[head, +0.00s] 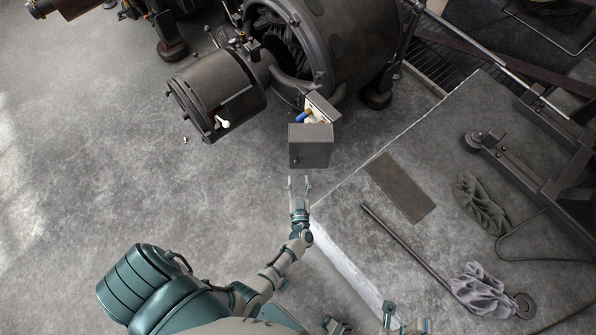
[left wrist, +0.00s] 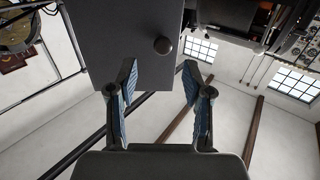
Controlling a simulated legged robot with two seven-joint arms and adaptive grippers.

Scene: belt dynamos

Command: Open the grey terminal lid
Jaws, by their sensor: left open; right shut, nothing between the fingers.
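The grey terminal box (head: 318,108) is on the machine's front, below the big round housing. Its grey lid (head: 310,150) stands away from the box, and a blue part and pale inside show behind it. In the left wrist view the lid is a flat dark panel (left wrist: 115,45) with a round knob (left wrist: 163,45) near its lower right corner. My left gripper (head: 298,182) is open and empty just below the lid; its fingers (left wrist: 158,85) point at the panel's lower edge and knob. My right gripper (head: 391,315) is shut at the bottom edge, partly cut off.
A dark cylinder (head: 218,92) with a white-knobbed lever stands left of the box. To the right, a raised slab (head: 400,150) holds a flat plate (head: 400,187), a long rod (head: 410,245) and rags (head: 482,205). The floor left of my arm is clear.

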